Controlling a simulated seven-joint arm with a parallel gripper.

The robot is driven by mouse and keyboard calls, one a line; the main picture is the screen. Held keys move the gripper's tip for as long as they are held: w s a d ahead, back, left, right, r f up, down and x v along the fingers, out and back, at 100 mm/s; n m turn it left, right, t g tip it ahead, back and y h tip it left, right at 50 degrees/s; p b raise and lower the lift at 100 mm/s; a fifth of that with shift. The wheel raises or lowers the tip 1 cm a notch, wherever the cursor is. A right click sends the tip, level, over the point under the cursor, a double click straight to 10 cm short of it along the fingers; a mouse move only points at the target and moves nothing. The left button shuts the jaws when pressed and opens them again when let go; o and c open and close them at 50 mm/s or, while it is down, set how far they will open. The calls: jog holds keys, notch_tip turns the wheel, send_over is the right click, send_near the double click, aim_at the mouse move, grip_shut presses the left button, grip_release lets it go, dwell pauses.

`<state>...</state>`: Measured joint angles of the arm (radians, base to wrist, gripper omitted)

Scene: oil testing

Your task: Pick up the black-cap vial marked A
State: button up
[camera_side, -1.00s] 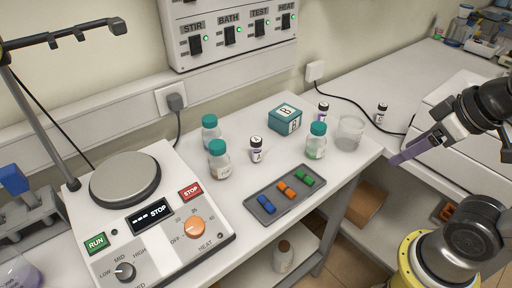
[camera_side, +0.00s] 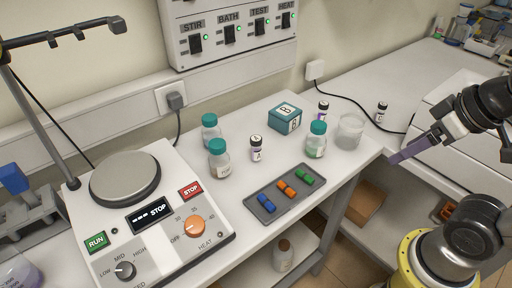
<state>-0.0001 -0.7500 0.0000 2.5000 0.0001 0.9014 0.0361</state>
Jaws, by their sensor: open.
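Several small white-labelled vials with dark caps are in view. One vial (camera_side: 256,149) stands upright in the middle of the bench, right of the teal-capped bottles. A second vial (camera_side: 322,111) stands behind, between the teal box and the glass beaker. A third vial (camera_side: 381,113) stands on the right-hand counter by the black cable. The label letters are too small for me to read surely, so I cannot tell which is A. My gripper (camera_side: 396,158) is at the right, open and empty, over the bench's right edge, apart from every vial.
A teal box (camera_side: 285,118) stands behind. A grey tray (camera_side: 266,211) with coloured blocks lies in front. The hotplate unit (camera_side: 213,243) fills the left.

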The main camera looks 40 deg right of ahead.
jog(key=w+a+r+m+g, duration=0.1)
jog(key=w+a+r+m, duration=0.1)
jog(key=w+r+m, duration=0.9)
jog(key=w+a+f+m+g, duration=0.1)
jog(key=w+a+m, duration=0.15)
jog(key=w, duration=0.45)
jog(key=w+a+f+m+g, duration=0.1)
jog(key=w+a+m, duration=0.1)
jog(key=w+m, duration=0.3)
jog(key=w+a+f+g, duration=0.1)
jog(key=w+f, duration=0.1)
jog(key=f, duration=0.1)
jog(key=w+a+f+n, duration=0.1)
jog(key=w+a+f, duration=0.1)
jog(key=w+f, duration=0.1)
jog(key=w+a+f+g, duration=0.1)
jog(key=w+a+f, duration=0.1)
jog(key=f, duration=0.3)
jog(key=shift+w+a+f+n+g, duration=0.15)
jog(key=shift+w+n+g, duration=0.2)
jog(key=shift+w, duration=0.2)
send_over(255, 150)
jog(key=w+d, duration=0.1)
notch_tip(255, 150, down, 7)
jog(key=shift+d+r, duration=0.1)
jog(key=shift+f, duration=3.25)
